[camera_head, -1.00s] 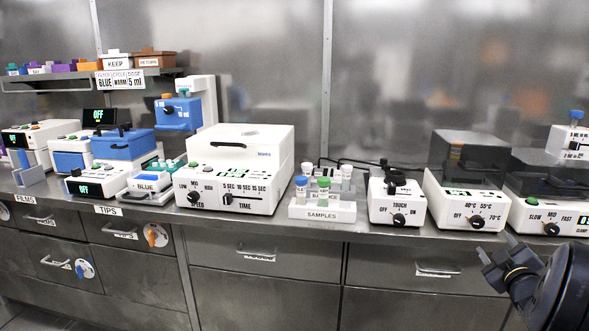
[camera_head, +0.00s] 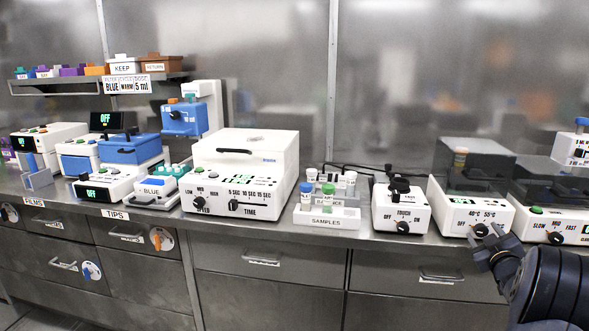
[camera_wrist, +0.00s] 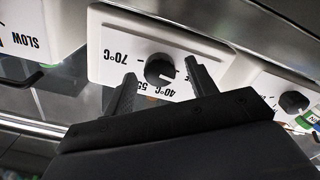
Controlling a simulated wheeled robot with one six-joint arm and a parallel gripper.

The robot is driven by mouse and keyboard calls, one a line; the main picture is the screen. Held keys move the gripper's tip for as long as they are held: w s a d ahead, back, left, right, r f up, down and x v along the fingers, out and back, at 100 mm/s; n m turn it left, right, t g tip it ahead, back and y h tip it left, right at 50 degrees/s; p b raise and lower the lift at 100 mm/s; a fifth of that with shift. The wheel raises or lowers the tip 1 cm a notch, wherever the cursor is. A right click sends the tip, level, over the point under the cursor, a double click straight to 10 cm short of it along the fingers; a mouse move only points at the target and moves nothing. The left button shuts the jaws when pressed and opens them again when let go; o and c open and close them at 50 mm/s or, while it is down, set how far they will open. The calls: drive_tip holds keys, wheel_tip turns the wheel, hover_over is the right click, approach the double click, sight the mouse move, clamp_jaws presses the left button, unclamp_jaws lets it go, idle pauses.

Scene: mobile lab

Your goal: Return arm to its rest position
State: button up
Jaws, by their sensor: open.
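My gripper (camera_head: 488,238) is open and empty at the front of the white heater block (camera_head: 450,215), close to its black temperature knob (camera_head: 480,230). In the wrist view my two dark fingers (camera_wrist: 160,72) lie left and right of the knob (camera_wrist: 161,69). They look apart from it, but I cannot tell how far in front of it they are. The heater panel (camera_wrist: 118,40) appears upside down there, with 70°C and 40°C labels. The arm comes in from the lower right of the head view.
Left of the heater stand the touch mixer (camera_head: 400,210), the sample rack (camera_head: 328,215) and a large white centrifuge (camera_head: 245,170). A shaker (camera_head: 545,225) stands to the right. Drawers with handles (camera_head: 440,277) lie below the steel counter edge. The space before the drawers is clear.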

drive_tip(key=m+p, duration=0.4)
drive_tip(key=shift+r, duration=0.2)
drive_tip(key=m+p, duration=0.4)
drive_tip(key=v, duration=0.9)
drive_tip(key=shift+s+f, duration=0.2)
drive_tip(key=shift+s, duration=0.15)
